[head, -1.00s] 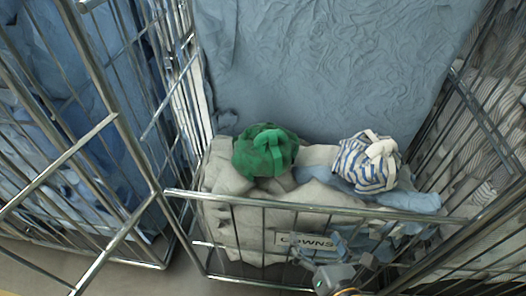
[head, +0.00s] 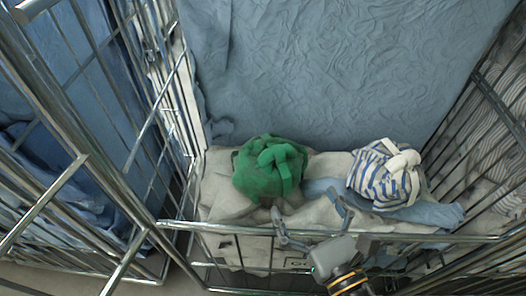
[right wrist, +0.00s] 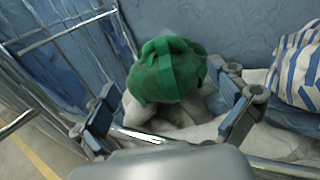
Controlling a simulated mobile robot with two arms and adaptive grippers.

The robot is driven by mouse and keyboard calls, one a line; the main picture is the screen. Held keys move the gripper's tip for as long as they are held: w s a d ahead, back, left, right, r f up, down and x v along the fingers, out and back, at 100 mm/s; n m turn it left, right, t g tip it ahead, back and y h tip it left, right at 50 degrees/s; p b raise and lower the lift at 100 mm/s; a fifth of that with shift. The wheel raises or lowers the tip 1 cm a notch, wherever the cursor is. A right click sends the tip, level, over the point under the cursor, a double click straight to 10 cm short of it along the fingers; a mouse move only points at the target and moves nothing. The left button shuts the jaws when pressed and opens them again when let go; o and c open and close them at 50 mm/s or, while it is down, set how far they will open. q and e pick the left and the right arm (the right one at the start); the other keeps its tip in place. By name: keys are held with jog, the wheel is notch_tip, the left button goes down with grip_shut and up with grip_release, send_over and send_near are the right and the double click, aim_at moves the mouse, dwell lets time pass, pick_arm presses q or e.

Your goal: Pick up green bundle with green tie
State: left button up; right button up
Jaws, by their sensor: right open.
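The green bundle with its green tie (head: 270,168) sits on pale grey cloth inside the wire cage cart, left of centre in the head view. In the right wrist view the green bundle (right wrist: 166,72) is beyond my fingers, between their tips and a little above. My right gripper (head: 308,217) is open and empty, at the cart's front rail, in front of and to the lower right of the bundle. Both fingers of the right gripper (right wrist: 172,112) show in the wrist view, apart from the bundle. My left gripper is not in view.
A blue-and-white striped bundle with a white tie (head: 387,175) sits to the right. The cart's front rail (head: 200,228) runs between my arm's side and the cloths. A wire side panel (head: 85,165) stands left. A hanging blue sheet (head: 340,70) closes the back.

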aim_at(281, 155)
jog(key=p+x, duration=0.1)
jog(key=x, duration=0.5)
jog(key=shift+w+a+r+p, duration=0.15)
jog(key=shift+w+r+p, duration=0.1)
jog(key=shift+p, duration=0.15)
jog(key=shift+w+a+f, duration=0.1)
jog(key=shift+w+a, duration=0.05)
jog(key=shift+w, duration=0.2)
jog(key=shift+w+a, duration=0.15)
jog(key=shift+w, duration=0.3)
jog(key=x, duration=0.3)
jog(key=shift+w, duration=0.3)
jog(key=shift+w+a, duration=0.25)
jog(key=shift+w, duration=0.15)
jog(key=shift+s, duration=0.1)
jog(key=c, duration=1.8)
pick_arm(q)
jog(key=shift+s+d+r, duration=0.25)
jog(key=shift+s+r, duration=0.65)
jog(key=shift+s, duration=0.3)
pick_arm(e)
jog(key=shift+r, duration=0.25)
jog(key=shift+c, duration=0.6)
